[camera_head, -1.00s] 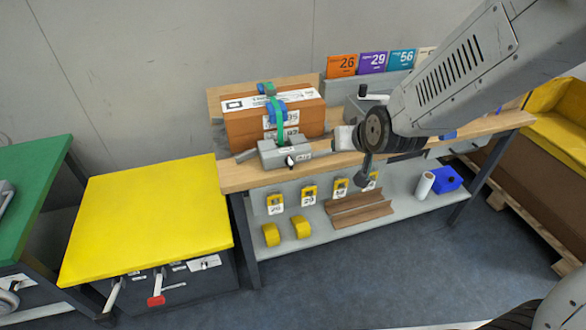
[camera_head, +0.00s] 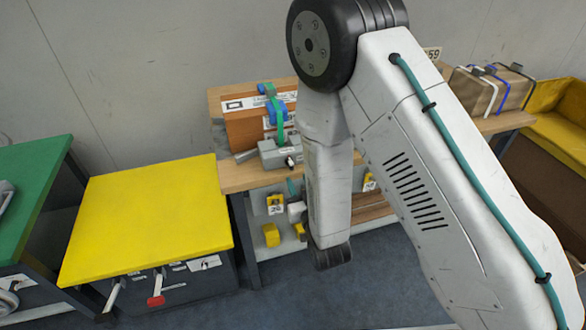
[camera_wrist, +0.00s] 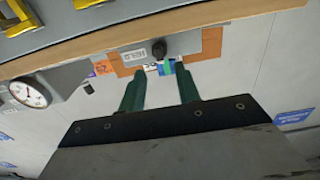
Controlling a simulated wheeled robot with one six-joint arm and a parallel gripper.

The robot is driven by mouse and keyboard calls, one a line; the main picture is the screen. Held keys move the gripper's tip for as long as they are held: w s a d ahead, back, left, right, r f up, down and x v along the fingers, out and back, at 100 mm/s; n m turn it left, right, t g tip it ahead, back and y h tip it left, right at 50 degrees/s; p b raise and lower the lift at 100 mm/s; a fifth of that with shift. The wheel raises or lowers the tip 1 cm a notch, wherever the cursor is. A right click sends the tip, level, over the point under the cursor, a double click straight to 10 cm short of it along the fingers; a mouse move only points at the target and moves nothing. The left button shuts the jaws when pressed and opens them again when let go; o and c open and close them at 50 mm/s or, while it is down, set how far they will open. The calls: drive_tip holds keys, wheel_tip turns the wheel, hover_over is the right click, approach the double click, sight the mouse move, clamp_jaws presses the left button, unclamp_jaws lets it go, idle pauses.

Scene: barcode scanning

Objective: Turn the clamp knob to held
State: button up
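The clamp is a grey box (camera_head: 274,155) at the front edge of the wooden bench, beside a strapped brown carton (camera_head: 243,130). Its small black knob (camera_head: 290,161) faces forward, and beside it is a white label. In the wrist view the dark knob (camera_wrist: 159,48) lies just beyond the fingertips, between their lines, near a label that seems to read HELD (camera_wrist: 133,56). Which way the knob points is unclear. My gripper (camera_wrist: 160,74) is open, with two dark green fingers apart and nothing between them. In the head view my arm hides most of it.
A yellow-topped table (camera_head: 150,210) stands left of the bench, with levers on its front. Yellow tags and blocks (camera_head: 271,235) are on the lower shelf. A round white gauge (camera_wrist: 28,93) shows at left in the wrist view. A strapped parcel (camera_head: 495,88) sits at the bench's right.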

sight(292, 167)
drive_tip(key=x, duration=0.6)
drive_tip(key=shift+w, duration=0.1)
drive_tip(key=c, duration=0.7)
